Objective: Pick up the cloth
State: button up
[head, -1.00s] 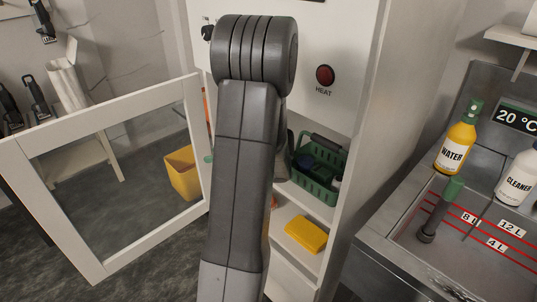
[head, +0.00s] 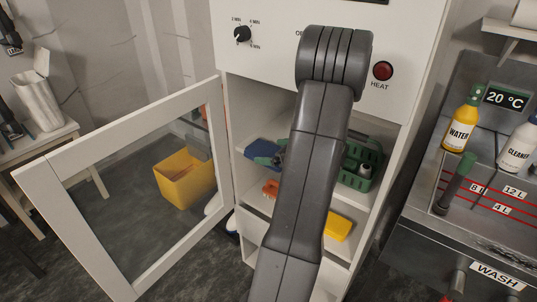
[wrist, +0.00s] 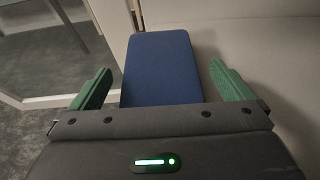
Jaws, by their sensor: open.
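A blue flat block-like piece, which looks like the folded cloth (wrist: 160,55), lies on the pale shelf in the wrist view. In the head view the blue cloth (head: 261,149) shows at the left of the cabinet's upper shelf, left of my arm. My gripper (wrist: 161,68) is open, its green fingers on either side of the cloth with a gap at each side. The cloth's near end is hidden by my gripper's body. In the head view my arm hides most of my gripper; only a bit of green shows by the cloth.
The cabinet's glass door (head: 130,185) stands open at left, a yellow bin (head: 185,180) behind it. A green basket (head: 368,165) stands right on the upper shelf. A yellow item (head: 337,227) and an orange item (head: 270,188) lie below. A sink with bottles is at right.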

jog(key=c, duration=1)
